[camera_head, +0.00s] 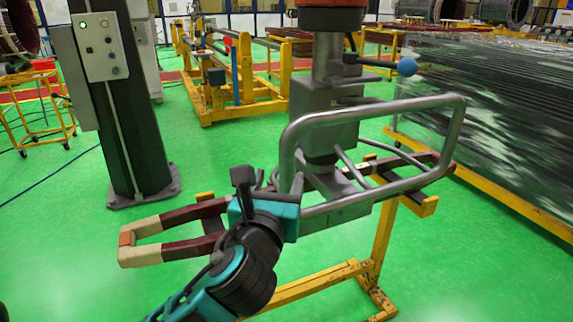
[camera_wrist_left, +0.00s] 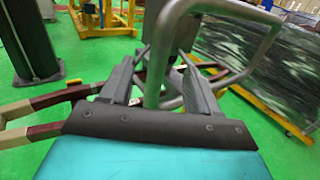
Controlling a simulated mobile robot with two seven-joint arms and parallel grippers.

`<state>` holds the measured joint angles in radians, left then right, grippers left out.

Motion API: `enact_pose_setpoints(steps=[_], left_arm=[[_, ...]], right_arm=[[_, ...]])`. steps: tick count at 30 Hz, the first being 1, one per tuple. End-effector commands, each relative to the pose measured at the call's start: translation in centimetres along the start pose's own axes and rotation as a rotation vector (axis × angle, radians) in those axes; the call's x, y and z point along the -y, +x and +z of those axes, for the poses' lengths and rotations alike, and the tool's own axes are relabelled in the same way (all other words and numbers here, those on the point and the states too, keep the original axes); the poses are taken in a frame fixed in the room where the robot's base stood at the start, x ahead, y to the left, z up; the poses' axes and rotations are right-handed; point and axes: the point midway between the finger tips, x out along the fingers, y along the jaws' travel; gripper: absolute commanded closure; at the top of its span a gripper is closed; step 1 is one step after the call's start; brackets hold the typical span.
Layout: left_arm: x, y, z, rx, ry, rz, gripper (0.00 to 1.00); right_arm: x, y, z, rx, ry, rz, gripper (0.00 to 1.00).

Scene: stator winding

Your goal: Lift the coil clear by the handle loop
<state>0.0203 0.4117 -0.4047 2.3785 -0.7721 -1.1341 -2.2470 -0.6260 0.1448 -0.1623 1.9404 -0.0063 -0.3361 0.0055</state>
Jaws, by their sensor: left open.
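The coil (camera_head: 180,215), dark red with tan wrapping at its near end, lies across a yellow stand (camera_head: 383,235). A grey lifting tool (camera_head: 323,120) is over its middle, and its bent-tube handle loop (camera_head: 380,112) extends toward me and to the right. My left gripper (camera_head: 278,183) is at the loop's left end. In the left wrist view, my open fingers (camera_wrist_left: 158,62) stand on either side of the loop's tube (camera_wrist_left: 155,75), with gaps visible. The coil's tan end (camera_wrist_left: 14,138) shows at the left there. The tool's grip on the coil is partly hidden. My right gripper is out of view.
A dark column (camera_head: 122,120) with a grey control box (camera_head: 100,47) stands at the left. A plastic-wrapped stack (camera_head: 490,105) on a yellow frame is at the right. A yellow rack (camera_head: 230,90) is behind. Green floor is clear in front of the column.

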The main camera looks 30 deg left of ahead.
Motion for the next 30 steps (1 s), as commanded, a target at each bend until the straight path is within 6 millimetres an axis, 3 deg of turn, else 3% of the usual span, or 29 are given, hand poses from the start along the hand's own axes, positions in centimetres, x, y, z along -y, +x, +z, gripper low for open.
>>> enact_pose_setpoints(steps=[9, 15, 21, 30], left_arm=[[0.0, 6.3, 0.0, 0.001, -0.001, 0.001, 0.39], [0.0, 9.1, 0.0, 0.000, -0.002, 0.000, 0.39], [0.0, 10.2, 0.0, -0.001, -0.002, -0.001, 0.39], [0.0, 10.2, 0.0, -0.001, -0.002, -0.001, 0.42]], right_arm=[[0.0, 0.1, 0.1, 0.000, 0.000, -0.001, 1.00], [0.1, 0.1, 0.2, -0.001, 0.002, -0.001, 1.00], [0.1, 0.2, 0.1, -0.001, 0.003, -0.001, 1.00], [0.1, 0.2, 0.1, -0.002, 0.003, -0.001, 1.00]])
